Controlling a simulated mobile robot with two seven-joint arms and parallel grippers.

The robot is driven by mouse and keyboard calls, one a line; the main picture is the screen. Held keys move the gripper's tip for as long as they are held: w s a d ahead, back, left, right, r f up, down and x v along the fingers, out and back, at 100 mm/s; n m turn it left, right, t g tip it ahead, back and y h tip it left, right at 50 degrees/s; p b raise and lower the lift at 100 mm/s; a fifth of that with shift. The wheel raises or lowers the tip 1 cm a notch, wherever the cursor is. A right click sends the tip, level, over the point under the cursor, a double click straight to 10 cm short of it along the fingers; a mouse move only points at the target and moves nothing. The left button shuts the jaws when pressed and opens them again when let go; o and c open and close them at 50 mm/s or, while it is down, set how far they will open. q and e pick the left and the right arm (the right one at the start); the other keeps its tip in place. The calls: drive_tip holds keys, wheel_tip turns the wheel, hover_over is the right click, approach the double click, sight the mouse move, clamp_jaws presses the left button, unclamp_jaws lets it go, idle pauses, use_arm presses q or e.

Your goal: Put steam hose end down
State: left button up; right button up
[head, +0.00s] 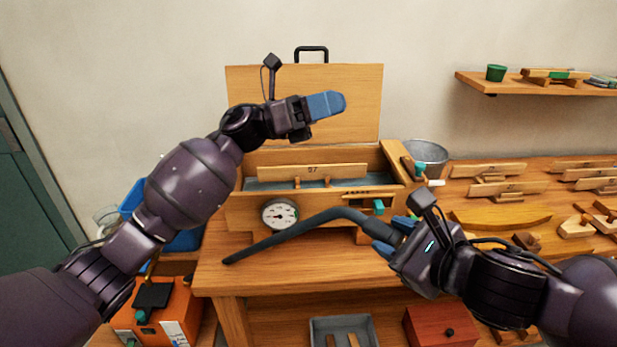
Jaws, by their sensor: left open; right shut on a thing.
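The dark grey steam hose (300,228) runs from my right gripper (385,232) down to the left, across the front of the wooden steam box (240,212). Its tapered end is near the front left of the workbench; I cannot tell whether it touches the bench top. My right gripper is shut on the hose, at the right of the box front. My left gripper (327,105) is open and empty, raised in front of the box's upright lid (350,80). A round dial gauge (279,215) is on the box front, just above the hose.
The box stands open on the wooden workbench (225,278), with a numbered wooden piece (312,173) inside. A metal bucket (428,156) stands behind it to the right. Wooden parts crowd the bench's right side. An orange unit (170,315) sits low at left. The bench's front left is clear.

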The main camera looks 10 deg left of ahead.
use_arm(q)
wheel_tip(320, 180, down, 5)
drive_tip(key=s+m+g+y, duration=0.2)
drive_tip(key=m+g+y, duration=0.2)
drive_tip(key=m, duration=0.3)
use_arm(e)
drive_tip(key=shift+r, duration=0.15)
use_arm(q)
drive_tip(key=m+g+y, duration=0.3)
drive_tip(key=m+y, duration=0.2)
drive_tip(key=m, duration=0.4)
approach(367, 221)
drive_tip(key=w+f+x, duration=0.1)
drive_tip(key=x, duration=0.8)
drive_tip(key=shift+d+f, duration=0.3)
drive_tip(key=shift+d, duration=0.1)
drive_tip(key=c, duration=0.9)
drive_tip(key=shift+c, duration=1)
use_arm(e)
drive_tip(key=o, duration=0.8)
drive_tip(key=shift+c, duration=0.2)
use_arm(q)
drive_tip(key=shift+d+r, duration=0.1)
drive_tip(key=shift+r, duration=0.05)
use_arm(e)
drive_tip(key=o, duration=0.4)
use_arm(q)
drive_tip(key=shift+s, duration=0.1)
